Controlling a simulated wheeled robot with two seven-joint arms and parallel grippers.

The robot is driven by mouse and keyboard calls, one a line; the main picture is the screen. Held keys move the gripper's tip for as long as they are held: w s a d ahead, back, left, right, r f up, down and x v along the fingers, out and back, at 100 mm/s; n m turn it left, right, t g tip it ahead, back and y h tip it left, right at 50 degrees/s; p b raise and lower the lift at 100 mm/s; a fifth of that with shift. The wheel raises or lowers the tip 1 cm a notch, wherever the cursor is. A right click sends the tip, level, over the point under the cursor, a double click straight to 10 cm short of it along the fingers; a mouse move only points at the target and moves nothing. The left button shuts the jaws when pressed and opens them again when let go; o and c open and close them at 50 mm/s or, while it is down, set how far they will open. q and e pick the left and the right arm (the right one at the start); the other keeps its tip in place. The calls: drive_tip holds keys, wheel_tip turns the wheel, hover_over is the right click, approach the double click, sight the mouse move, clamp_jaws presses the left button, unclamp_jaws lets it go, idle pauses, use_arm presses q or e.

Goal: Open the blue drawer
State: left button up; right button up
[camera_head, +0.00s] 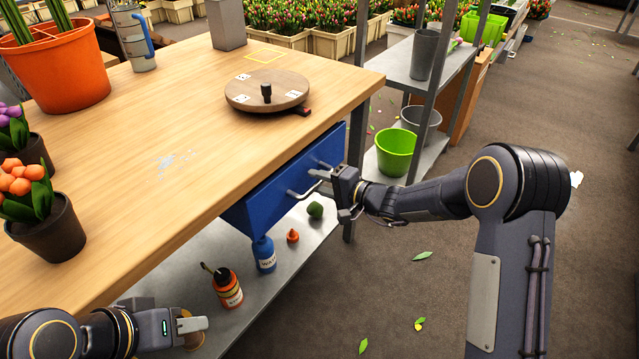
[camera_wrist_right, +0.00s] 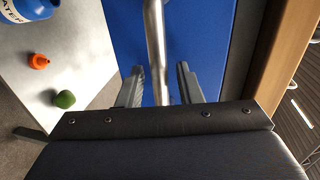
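The blue drawer (camera_head: 275,192) sits under the edge of the wooden table and looks closed; its front fills much of the right wrist view (camera_wrist_right: 215,45). A metal bar handle (camera_head: 300,192) stands out from its front. In the right wrist view the handle bar (camera_wrist_right: 155,45) runs between the two fingers, with a gap on each side. My right gripper (camera_head: 345,192) is open around the handle and hides part of it in the head view. My left gripper (camera_head: 198,330) is at the lower left, in front of the lower shelf, away from the drawer.
The wooden table (camera_head: 190,110) carries a turntable (camera_head: 265,90), an orange pot (camera_head: 55,70) and flower pots. The metal lower shelf (camera_head: 190,270) holds a blue bottle (camera_head: 264,254), a small orange bottle and a green object (camera_head: 315,210).

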drive_tip(key=shift+w+a, duration=0.1)
clamp_jaws()
idle(0.3)
drive_tip(key=f+b+v, duration=0.2)
drive_tip(key=b+v, duration=0.1)
drive_tip(key=v, duration=0.8)
drive_tip(key=f+b+v, duration=0.3)
drive_tip(key=b+v, duration=0.1)
drive_tip(key=v, duration=0.8)
drive_tip(key=shift+s+d, duration=0.4)
drive_tip(key=shift+d, duration=0.15)
drive_tip(key=shift+r, duration=0.1)
